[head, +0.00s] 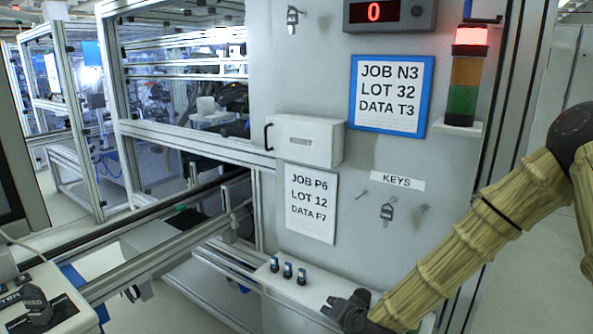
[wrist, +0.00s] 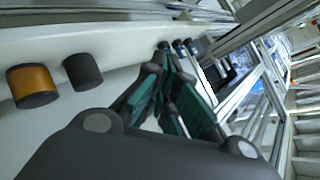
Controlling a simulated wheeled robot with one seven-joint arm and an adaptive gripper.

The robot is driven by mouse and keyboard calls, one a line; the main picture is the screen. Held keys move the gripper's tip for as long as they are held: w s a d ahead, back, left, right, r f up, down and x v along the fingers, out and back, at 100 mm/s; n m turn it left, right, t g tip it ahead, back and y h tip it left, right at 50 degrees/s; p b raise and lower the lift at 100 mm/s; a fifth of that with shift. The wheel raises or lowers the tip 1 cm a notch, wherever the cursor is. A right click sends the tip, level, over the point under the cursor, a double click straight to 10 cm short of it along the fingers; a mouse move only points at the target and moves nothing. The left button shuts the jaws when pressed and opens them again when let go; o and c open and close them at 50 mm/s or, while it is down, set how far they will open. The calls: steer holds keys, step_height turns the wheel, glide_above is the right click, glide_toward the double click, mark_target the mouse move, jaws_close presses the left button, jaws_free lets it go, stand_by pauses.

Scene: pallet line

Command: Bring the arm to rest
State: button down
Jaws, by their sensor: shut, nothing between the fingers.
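My arm (head: 480,220), in a tan ribbed cover, reaches down from the right edge in the head view. My gripper (head: 336,306) is at its lower end, low in the picture, just right of the small dark items on the ledge. In the wrist view my gripper (wrist: 160,72) shows its teal-padded fingers drawn together, with nothing between them. I cannot tell how far it stands above the ledge.
A pale ledge (head: 318,285) carries several small dark items (head: 288,270). In the wrist view an amber cylinder (wrist: 32,86) and a dark cylinder (wrist: 83,70) stand nearby. A grey panel (head: 390,245) with signs, keys and a drawer box (head: 304,140) rises behind.

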steer(key=s+d+f+n+g+h, duration=0.1)
steer(key=s+d+f+g, duration=0.2)
steer(key=s+f, duration=0.75)
steer(key=s+d+f+n+g+h, duration=0.1)
steer(key=s+d+f+n+g, duration=0.15)
steer(key=s+f, duration=0.8)
steer(key=s+d+f+n+g+h, duration=0.1)
steer(key=s+d+f, duration=0.3)
steer(key=s, duration=0.6)
steer(key=s+d+f+n+g+h+b, duration=0.1)
steer(key=s+d+f+g, duration=0.3)
steer(key=s, duration=0.7)
steer(key=shift+f, duration=0.4)
steer(key=shift+a+g, duration=0.15)
steer(key=shift+g, duration=0.1)
